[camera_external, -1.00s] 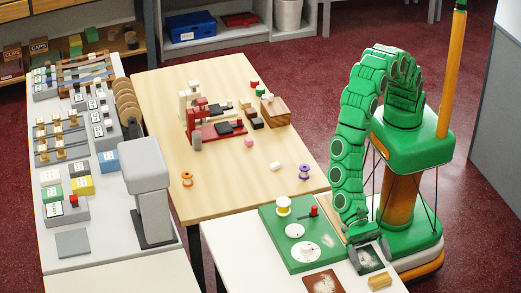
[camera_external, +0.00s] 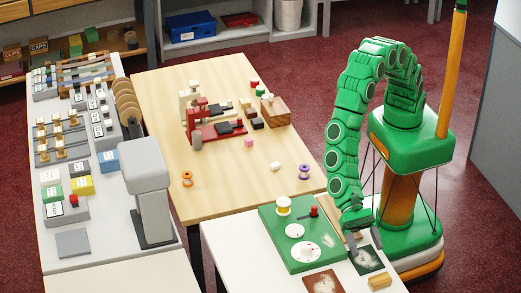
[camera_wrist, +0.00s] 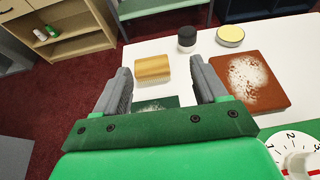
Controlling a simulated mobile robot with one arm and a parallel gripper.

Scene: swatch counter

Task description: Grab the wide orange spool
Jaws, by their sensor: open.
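The wide orange spool (camera_external: 187,179) stands on the wooden table near its left front edge, in the external view. My gripper (camera_external: 355,244) is far to its right, over the white counter beside the green dial board. In the wrist view my gripper (camera_wrist: 163,78) is open with nothing between its fingers. The orange spool does not show in the wrist view.
A grey post (camera_external: 151,200) rises left of the orange spool.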

